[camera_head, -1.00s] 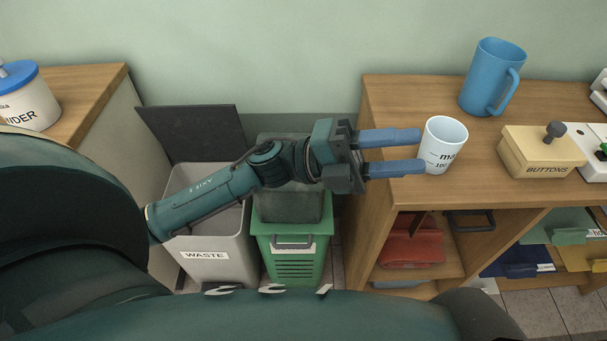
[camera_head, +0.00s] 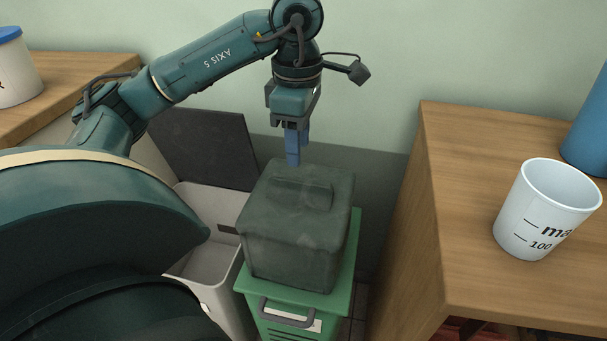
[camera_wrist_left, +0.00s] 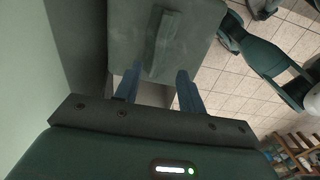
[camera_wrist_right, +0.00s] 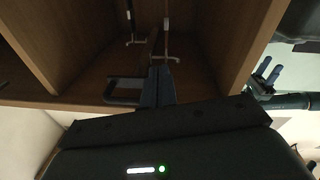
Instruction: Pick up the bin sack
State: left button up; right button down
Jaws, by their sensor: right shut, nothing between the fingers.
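The bin sack (camera_head: 292,240), a dark grey-green block with a raised grip strip (camera_head: 303,195) on top, sits on the green bin (camera_head: 350,265). My left gripper (camera_head: 296,160) points down just behind the sack's far top edge in the head view. In the left wrist view its two fingers (camera_wrist_left: 158,82) are apart with nothing between them, and the sack (camera_wrist_left: 195,40) with its strip (camera_wrist_left: 163,42) lies beyond the tips. Whether the fingers touch the sack I cannot tell. My right gripper (camera_wrist_right: 157,72) is shut and empty at a wooden compartment.
A grey waste bin (camera_head: 212,208) with its dark lid (camera_head: 205,145) raised stands left of the green bin. A wooden cabinet (camera_head: 455,190) on the right carries a white measuring cup (camera_head: 540,215) and a blue jug (camera_head: 590,140). The wall is close behind.

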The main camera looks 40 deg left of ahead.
aim_at(301, 180)
pick_arm(q)
notch_tip(301, 180, down, 4)
jog(key=shift+r+b, duration=0.2)
jog(key=shift+b, duration=0.5)
jog(key=shift+f, duration=0.35)
notch_tip(301, 180, down, 5)
jog(key=b, duration=0.3)
jog(key=shift+w, duration=0.15)
grip_shut()
pick_arm(e)
jog(key=shift+w+a+t+y, duration=0.1)
jog(key=shift+a+t+y, duration=0.3)
jog(key=shift+a+y, duration=0.3)
jog(key=shift+d+m, duration=0.15)
jog(key=shift+m, duration=0.15)
